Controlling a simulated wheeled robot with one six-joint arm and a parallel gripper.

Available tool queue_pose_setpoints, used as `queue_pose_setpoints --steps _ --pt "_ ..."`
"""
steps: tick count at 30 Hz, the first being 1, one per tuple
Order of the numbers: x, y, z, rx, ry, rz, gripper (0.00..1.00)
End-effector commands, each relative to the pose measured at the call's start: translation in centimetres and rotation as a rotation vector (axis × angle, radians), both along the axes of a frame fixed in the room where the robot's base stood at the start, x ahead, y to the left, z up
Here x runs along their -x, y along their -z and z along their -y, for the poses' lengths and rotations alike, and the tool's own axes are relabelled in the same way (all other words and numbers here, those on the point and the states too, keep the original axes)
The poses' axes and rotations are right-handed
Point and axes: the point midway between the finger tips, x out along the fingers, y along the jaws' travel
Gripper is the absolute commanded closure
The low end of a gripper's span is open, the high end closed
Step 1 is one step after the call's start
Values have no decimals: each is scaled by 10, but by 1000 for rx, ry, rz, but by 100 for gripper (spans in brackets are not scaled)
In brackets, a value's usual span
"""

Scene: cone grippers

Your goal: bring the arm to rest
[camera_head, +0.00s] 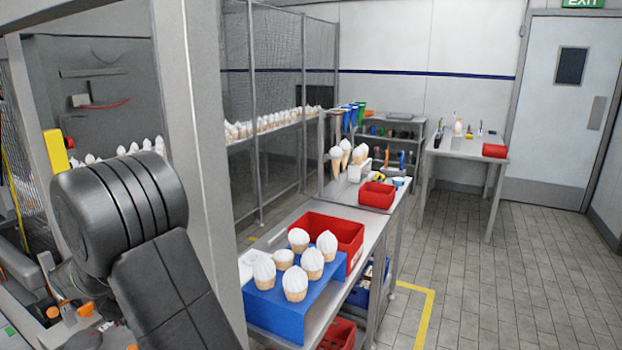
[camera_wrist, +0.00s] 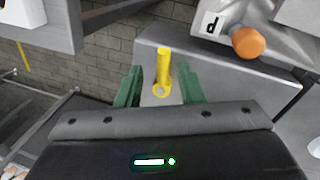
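My arm (camera_head: 125,215) fills the left foreground of the head view as a bent black link and joint. The gripper itself is hidden or out of frame there. In the wrist view my gripper (camera_wrist: 160,82) shows two green fingers standing apart, with visible gaps between them. A yellow upright piece with a ring-like base (camera_wrist: 163,75) appears between the fingers in the picture, on or in front of a grey surface. The fingers do not touch it, and its distance from them is unclear. I see nothing held.
A blue holder (camera_head: 275,312) with several white-topped cones and a red bin (camera_head: 345,232) stand on a steel table. A grey post (camera_head: 200,150) rises close beside my arm. In the wrist view an orange knob (camera_wrist: 247,43) is at upper right. Tiled floor (camera_head: 500,270) at right is clear.

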Motion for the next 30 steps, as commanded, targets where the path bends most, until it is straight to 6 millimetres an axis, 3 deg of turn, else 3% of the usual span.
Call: queue_pose_setpoints --steps 12,30 --pt "-5 0 2 1 -230 0 66" --pt "-6 -4 5 0 -253 0 66"
